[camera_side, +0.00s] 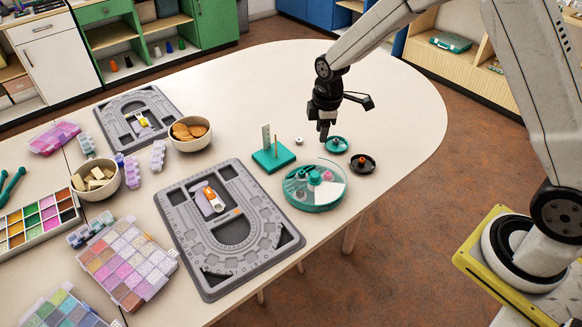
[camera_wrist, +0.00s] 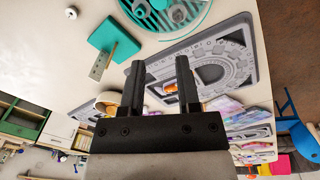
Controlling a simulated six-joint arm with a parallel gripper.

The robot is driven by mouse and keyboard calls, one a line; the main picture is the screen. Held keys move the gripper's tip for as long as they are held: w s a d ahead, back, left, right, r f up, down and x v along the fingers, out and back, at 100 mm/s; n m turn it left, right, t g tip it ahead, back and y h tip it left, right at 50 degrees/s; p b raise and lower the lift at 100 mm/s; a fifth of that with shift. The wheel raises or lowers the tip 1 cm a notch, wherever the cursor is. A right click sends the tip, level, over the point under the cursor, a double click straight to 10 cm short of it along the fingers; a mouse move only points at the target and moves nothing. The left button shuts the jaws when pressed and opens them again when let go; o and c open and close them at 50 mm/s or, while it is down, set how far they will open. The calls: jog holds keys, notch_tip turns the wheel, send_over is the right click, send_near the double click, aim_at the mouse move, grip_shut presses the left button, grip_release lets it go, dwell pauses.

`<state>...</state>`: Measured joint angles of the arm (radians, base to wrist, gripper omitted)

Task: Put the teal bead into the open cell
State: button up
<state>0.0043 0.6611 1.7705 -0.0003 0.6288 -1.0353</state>
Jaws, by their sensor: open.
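A round clear case with a teal rim (camera_side: 318,207) sits on the table near its right edge, divided into cells; part of it shows at the top of the wrist view (camera_wrist: 207,8). A small teal round piece (camera_side: 314,178) stands near the case's middle; I cannot tell whether it is a bead or the hub. A teal dish (camera_side: 343,149) lies behind the case with a small piece at its centre, too small to identify. My gripper (camera_side: 325,137) is above the table beside this dish, pointing down. Its fingers (camera_wrist: 160,82) are apart with nothing held. Which cell is open is unclear.
A black dish (camera_side: 370,167) with a red piece lies right of the case. A teal block (camera_side: 268,163) with an upright peg and ruler stands to the left. Grey bead boards (camera_side: 213,280), bowls (camera_side: 92,192) and bead boxes fill the left. The table's far right is clear.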

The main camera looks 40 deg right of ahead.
jog(key=s+r+m, duration=0.3)
jog(key=s+m, duration=0.3)
jog(key=s, duration=0.3)
jog(key=s+r+m+t, duration=0.1)
jog(key=s+r+m, duration=0.2)
jog(key=s, duration=0.7)
jog(key=m, duration=0.2)
jog(key=shift+s+m+t, duration=0.3)
jog(key=shift+m, duration=0.1)
jog(key=shift+a, duration=0.1)
